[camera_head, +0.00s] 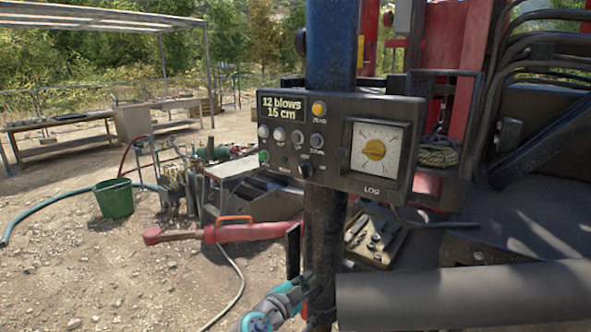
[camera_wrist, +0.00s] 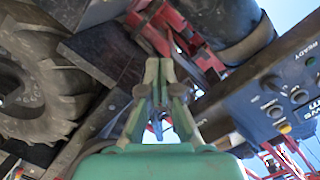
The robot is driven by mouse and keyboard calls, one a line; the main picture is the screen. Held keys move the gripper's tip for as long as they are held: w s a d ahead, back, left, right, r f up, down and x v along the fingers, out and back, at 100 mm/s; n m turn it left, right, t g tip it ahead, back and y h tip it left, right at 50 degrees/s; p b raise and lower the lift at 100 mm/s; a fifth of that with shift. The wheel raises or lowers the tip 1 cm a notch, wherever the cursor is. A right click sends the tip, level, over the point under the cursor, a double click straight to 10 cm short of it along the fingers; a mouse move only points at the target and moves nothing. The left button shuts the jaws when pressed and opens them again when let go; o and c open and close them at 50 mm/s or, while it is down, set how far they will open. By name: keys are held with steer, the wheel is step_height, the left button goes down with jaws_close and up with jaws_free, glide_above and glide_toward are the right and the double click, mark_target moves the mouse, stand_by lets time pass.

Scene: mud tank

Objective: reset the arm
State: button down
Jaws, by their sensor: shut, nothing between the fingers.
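My gripper (camera_wrist: 158,72) shows in the wrist view with its green fingers together and nothing between them. The fingertips point at dark and red machine parts. In the head view, part of my teal and grey arm shows at the bottom, below the control panel (camera_head: 290,171). I cannot make out the fingertips there. The panel's display reads "12 blows 15 cm", and a dial marked LOG (camera_head: 375,149) sits at its right. The panel also shows tilted at the right of the wrist view (camera_wrist: 285,95), beside and apart from the fingers.
A dark upright post (camera_head: 330,50) carries the panel. A thick dark cylinder (camera_head: 465,293) crosses the lower right. A large tyre (camera_wrist: 40,95) fills the wrist view's left. Open gravel lies at lower left.

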steer(key=s+d+f+n+y, duration=0.3)
steer(key=s+d+f+n, duration=0.2)
steer(key=s+f, duration=0.5)
steer(key=s+d+f+n+y, duration=0.2)
steer(key=s+d+f+n, duration=0.2)
steer(key=s+f, duration=0.65)
steer(key=s+d+f+n+y, duration=0.2)
steer(key=s+f, duration=0.1)
steer(key=s, duration=0.5)
steer(key=s+d+f+n+y, duration=0.1)
steer(key=s+d+f+n, duration=0.15)
steer(key=s, duration=0.55)
steer(key=s+d+r+n, duration=0.1)
steer(key=s+r, duration=0.7)
steer(key=s, duration=0.4)
steer(key=s+d+r+n, duration=0.1)
steer(key=s+r, duration=0.6)
steer(key=s, duration=0.5)
steer(key=shift+d+r+t+y, duration=0.15)
steer(key=shift+r+t+y, duration=0.15)
steer(key=shift+r+t, duration=0.1)
